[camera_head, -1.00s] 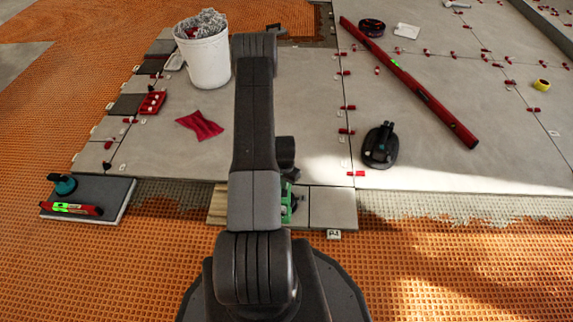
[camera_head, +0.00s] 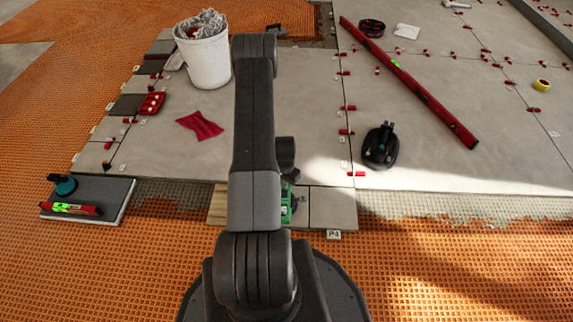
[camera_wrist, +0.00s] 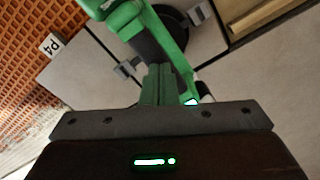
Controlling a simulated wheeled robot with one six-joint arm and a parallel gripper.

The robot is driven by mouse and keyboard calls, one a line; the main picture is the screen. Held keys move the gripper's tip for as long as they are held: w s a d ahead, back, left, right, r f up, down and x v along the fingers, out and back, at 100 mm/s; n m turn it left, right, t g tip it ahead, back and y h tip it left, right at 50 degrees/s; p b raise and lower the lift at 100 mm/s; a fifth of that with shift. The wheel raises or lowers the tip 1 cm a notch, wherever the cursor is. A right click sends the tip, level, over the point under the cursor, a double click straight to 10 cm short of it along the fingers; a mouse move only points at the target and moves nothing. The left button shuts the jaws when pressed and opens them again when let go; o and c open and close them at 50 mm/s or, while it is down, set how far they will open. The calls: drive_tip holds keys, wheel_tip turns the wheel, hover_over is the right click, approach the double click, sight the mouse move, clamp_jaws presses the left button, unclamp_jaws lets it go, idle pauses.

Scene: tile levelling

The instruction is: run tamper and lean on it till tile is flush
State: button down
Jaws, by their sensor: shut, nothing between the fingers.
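The green tamper (camera_head: 287,203) stands on the small grey tile (camera_head: 333,208) at the front edge of the laid floor, mostly hidden behind my arm in the head view. In the wrist view the tamper's green frame (camera_wrist: 125,18) and dark round body fill the upper middle, over grey tiles. My gripper (camera_wrist: 160,80) is shut, its fingers close against the tamper's green part; I cannot tell whether they touch. The head view hides my gripper behind the arm. How level the tile sits is not clear.
A P4 tag (camera_head: 333,235) lies at the tile's front edge. A wooden board (camera_head: 217,204) is left of it. A black suction cup tool (camera_head: 380,147), a long red level (camera_head: 410,82), a red cloth (camera_head: 200,126) and a white bucket (camera_head: 207,62) are on the floor behind.

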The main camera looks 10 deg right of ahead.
drive_tip(key=shift+r+p, duration=1.6)
drive_tip(key=shift+r, duration=1.85)
